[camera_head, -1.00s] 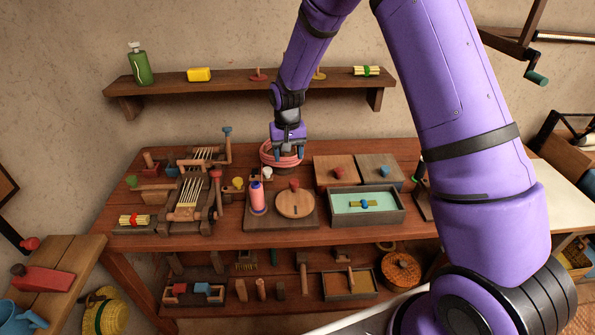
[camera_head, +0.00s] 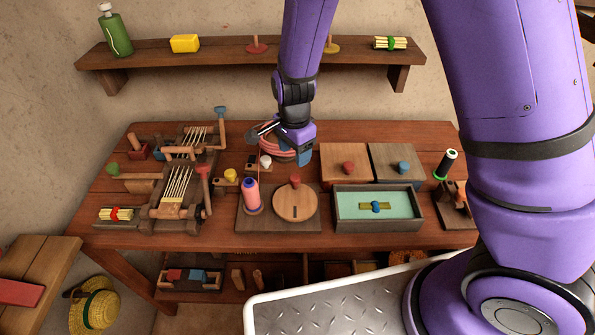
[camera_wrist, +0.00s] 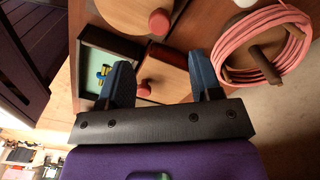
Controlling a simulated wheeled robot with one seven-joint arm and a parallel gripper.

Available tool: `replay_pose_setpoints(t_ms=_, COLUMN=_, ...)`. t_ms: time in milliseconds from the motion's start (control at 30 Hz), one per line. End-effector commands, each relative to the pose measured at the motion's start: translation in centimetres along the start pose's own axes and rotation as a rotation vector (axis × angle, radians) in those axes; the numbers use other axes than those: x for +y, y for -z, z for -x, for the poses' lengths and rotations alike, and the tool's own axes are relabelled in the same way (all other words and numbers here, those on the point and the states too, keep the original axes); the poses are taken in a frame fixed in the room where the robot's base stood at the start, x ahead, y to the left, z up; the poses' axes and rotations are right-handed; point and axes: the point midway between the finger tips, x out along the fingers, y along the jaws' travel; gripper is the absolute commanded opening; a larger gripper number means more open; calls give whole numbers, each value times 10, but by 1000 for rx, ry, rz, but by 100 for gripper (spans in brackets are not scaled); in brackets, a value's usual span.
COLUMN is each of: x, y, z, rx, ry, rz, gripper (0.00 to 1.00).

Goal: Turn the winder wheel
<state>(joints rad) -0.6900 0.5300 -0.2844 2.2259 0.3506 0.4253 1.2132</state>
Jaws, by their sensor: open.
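The winder wheel is a round wooden disc (camera_head: 296,206) with a red knob (camera_head: 295,181) near its far edge. It lies flat on a dark board beside an upright pink spool (camera_head: 251,193). In the wrist view part of the disc (camera_wrist: 125,12) and its red knob (camera_wrist: 158,22) show at the top. My gripper (camera_head: 302,158) is open and empty, tilted, above the table behind the wheel and close to the pink coil (camera_head: 277,150). In the wrist view the two blue fingers of my gripper (camera_wrist: 160,78) stand apart, short of the wheel knob.
Two lidded boxes, with a red knob (camera_head: 348,168) and a blue knob (camera_head: 402,167), stand right of my gripper. A green-lined tray (camera_head: 345,225) is right of the wheel. A small loom (camera_head: 178,185) stands left. A wall shelf (camera_head: 230,55) runs behind my arm.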

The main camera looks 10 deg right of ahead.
Motion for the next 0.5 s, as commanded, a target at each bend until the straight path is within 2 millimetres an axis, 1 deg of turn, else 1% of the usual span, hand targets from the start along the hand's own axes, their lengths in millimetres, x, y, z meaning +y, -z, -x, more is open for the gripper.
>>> replay_pose_setpoints(t_ms=33, x=1, y=1, z=-9, rx=0, ry=-5, rz=-3, gripper=59)
replay_pose_setpoints(t_ms=300, x=1, y=1, z=-56, rx=0, ry=-5, rz=-2, gripper=59)
replay_pose_setpoints(t_ms=500, x=1, y=1, z=-81, rx=0, ry=-4, rz=1, gripper=59)
